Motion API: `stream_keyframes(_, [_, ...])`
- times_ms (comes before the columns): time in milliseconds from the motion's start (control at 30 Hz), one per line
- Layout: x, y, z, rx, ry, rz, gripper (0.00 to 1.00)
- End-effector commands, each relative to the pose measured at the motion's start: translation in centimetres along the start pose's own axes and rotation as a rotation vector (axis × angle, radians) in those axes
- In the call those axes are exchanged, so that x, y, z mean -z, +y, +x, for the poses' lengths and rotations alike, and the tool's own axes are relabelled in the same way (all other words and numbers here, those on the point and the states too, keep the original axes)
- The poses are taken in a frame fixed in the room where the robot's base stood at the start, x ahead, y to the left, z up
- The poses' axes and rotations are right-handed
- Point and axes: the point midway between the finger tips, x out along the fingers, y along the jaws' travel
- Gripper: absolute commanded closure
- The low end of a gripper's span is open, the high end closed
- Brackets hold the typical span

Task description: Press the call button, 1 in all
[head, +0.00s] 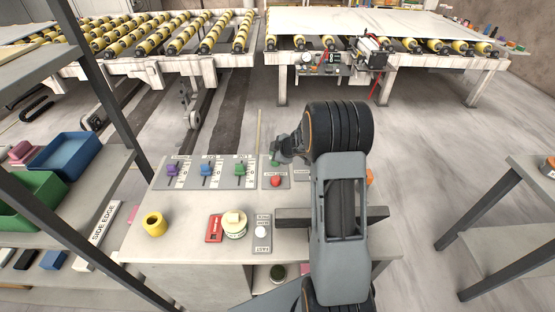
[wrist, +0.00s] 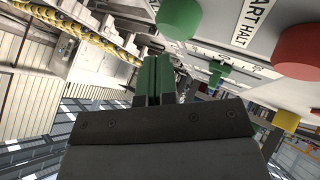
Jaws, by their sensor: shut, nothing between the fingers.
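A white round button (head: 261,231) sits on a grey plate at the front of the bench, with small labels too fine to read surely; it may be the call button. My gripper (wrist: 154,75) is shut and empty, its green fingers pressed together in the wrist view. In the head view my arm reaches over the bench, with the gripper end beyond the red button (head: 275,181). The wrist view shows a green button (wrist: 180,17) and the red button (wrist: 298,52) near the gripper, beside a label reading "ART HALT", partly cut off.
A yellow ring (head: 154,223), a red box (head: 214,229) and a cream roll (head: 234,223) are left of the white button. My arm hides the bench's right part.

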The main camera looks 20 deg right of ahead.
Motion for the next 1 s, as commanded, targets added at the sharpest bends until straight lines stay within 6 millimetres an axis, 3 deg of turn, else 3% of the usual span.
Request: stream_keyframes(1000, [-0.46, -0.34, 0.89, 0.000, 0.000, 0.000, 1.00])
